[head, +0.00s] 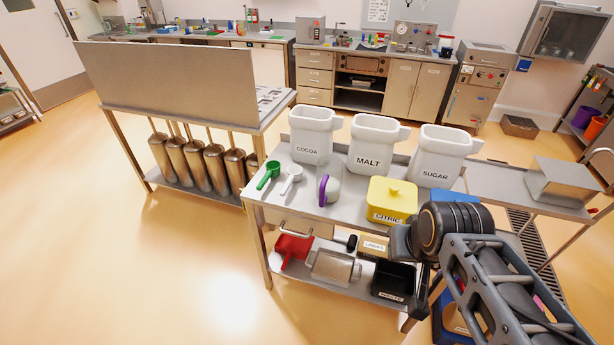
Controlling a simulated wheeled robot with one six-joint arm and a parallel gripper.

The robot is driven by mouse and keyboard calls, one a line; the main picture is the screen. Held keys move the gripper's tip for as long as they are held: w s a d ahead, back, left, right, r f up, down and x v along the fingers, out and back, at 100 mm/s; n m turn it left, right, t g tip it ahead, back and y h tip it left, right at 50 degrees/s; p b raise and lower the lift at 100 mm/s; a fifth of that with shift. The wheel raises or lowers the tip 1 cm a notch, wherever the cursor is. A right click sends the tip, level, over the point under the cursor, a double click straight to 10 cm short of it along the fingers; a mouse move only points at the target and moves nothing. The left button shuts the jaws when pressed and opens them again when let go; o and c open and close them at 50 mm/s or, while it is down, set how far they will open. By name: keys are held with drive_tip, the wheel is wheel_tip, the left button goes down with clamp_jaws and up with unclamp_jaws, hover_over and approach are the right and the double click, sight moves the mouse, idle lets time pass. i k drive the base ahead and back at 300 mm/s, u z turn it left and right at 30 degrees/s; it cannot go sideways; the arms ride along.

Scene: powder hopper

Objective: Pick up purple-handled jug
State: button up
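The purple-handled jug (334,183) stands upright on the top of the steel table, between the white scoop and the yellow citric tub. It is a small pale grey-white jug, and its purple handle faces the front left. My arm comes in from the lower right, with its dark joint over the table's right front corner. A dark, narrow part that looks like my gripper (419,292) hangs beside that corner, partly hidden by the arm. It is to the right of the jug and well apart from it. I cannot make out its fingers.
White bins marked cocoa (313,140), malt (371,140) and sugar (439,150) stand behind the jug. A green scoop (268,175) and white scoop (291,180) lie left; the yellow citric tub (391,200) stands right. Open floor lies at the front left.

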sight(329, 168)
drive_tip(key=u, duration=0.95)
drive_tip(key=i, duration=0.95)
drive_tip(key=u, duration=1)
